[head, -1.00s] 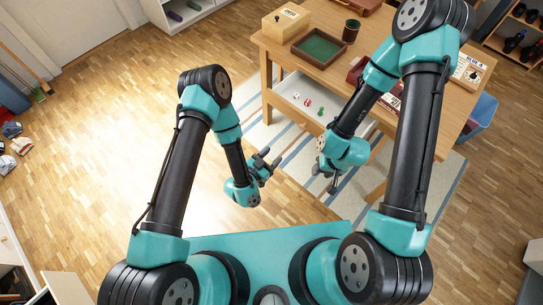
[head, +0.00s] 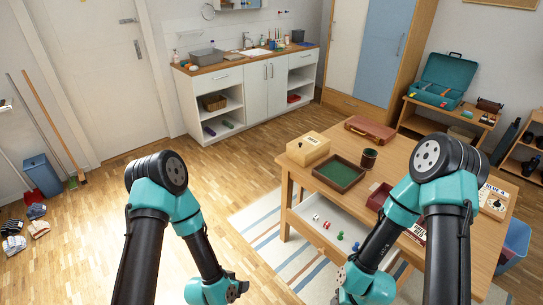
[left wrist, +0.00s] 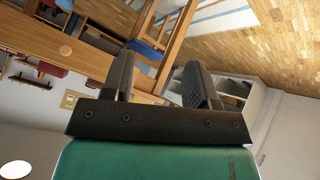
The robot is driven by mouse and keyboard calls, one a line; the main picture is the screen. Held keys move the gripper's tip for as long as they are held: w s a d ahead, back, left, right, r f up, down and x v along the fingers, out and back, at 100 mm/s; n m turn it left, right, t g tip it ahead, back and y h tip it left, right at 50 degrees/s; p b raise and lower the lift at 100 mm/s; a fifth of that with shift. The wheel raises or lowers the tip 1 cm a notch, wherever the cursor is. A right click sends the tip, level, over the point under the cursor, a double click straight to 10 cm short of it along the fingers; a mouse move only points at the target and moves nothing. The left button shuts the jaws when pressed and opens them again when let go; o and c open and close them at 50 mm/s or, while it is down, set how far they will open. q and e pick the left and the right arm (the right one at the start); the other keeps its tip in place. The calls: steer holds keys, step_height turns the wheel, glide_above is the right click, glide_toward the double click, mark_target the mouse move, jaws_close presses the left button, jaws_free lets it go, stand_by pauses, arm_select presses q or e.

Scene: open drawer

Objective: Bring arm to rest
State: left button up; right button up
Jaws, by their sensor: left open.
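My left gripper (head: 238,288) is low in the head view, just above the bottom edge, over the wooden floor. The left wrist view shows its two dark fingers (left wrist: 160,75) spread apart with nothing between them. My right arm reaches down in front of the table's near side, and its wrist is at the bottom edge of the head view. The right gripper's fingers are cut off below that edge.
The wooden table (head: 400,160) has an open drawer (head: 318,208) holding dice and game pieces. On top are a wooden box (head: 308,149), a green-lined tray (head: 339,173) and a dark cup (head: 369,158). A striped rug (head: 265,238) lies below. Open floor is at the left.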

arm_select(q)
steer(key=s+a+r+n+g+y, duration=0.1)
steer(key=s+a+r+n+g, duration=0.1)
steer(key=s+a+n, duration=0.1)
steer(key=s+a+r+n+g+y, duration=0.1)
steer(key=s+a+n+g, duration=0.1)
steer(key=s+a, duration=0.4)
steer(key=shift+s+a+r+n+g, duration=0.15)
steer(key=shift+a+r+n+g, duration=0.25)
steer(key=shift+a+g, duration=0.3)
stand_by(0.6)
